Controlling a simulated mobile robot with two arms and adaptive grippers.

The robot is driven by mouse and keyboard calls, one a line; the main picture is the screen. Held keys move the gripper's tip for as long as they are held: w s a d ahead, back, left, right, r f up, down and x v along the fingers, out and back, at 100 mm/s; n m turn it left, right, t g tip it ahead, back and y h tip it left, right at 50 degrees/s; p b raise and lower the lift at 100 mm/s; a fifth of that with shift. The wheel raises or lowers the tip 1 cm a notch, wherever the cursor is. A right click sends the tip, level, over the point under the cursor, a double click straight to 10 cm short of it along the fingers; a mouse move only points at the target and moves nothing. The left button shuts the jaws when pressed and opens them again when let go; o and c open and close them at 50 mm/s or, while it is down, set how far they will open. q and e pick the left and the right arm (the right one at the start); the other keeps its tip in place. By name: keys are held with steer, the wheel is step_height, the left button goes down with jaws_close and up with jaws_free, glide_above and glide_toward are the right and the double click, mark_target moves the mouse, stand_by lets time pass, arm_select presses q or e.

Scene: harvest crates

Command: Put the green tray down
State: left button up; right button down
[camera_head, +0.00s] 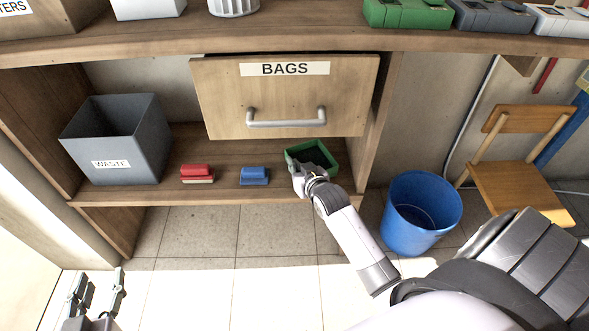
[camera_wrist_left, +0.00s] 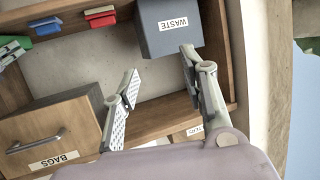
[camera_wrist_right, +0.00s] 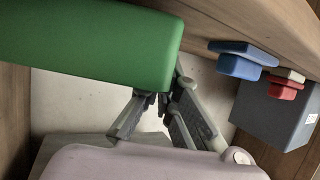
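The green tray (camera_head: 331,168) is a small, open-topped box at the right end of the lower shelf (camera_head: 222,197), beneath the drawer. I cannot tell whether its base touches the shelf. My right gripper (camera_head: 300,178) is at the tray's front left edge. In the right wrist view the tray's green side (camera_wrist_right: 90,45) fills the upper left, and my right fingers (camera_wrist_right: 160,98) close together against its lower edge, with their tips partly hidden. My left gripper (camera_head: 98,288) is open and empty, low at the left, away from the tray; its spread fingers show in the left wrist view (camera_wrist_left: 160,72).
A blue sponge-like block (camera_head: 254,176), a red one (camera_head: 197,173) and a grey WASTE bin (camera_head: 140,140) stand left of the tray. The BAGS drawer (camera_head: 285,97) juts out above. A blue bucket (camera_head: 408,235) and a wooden chair (camera_head: 515,190) are at the right.

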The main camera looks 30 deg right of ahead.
steer(key=shift+w+d+f+b, duration=0.1)
steer(key=shift+w+f+b, duration=0.05)
steer(key=shift+f+b, duration=0.4)
arm_select(q)
step_height(320, 180, up, 6)
steer(key=w+d+t+h, duration=0.1)
steer(key=w+t, duration=0.1)
steer(key=t, duration=0.2)
steer(key=shift+d+r, duration=0.2)
steer(key=shift+d, duration=0.1)
arm_select(e)
steer(key=shift+r, duration=0.1)
arm_select(q)
steer(key=shift+w, duration=0.1)
arm_select(e)
steer(key=c, duration=1.8)
jaws_free()
arm_select(q)
steer(key=shift+r, duration=0.1)
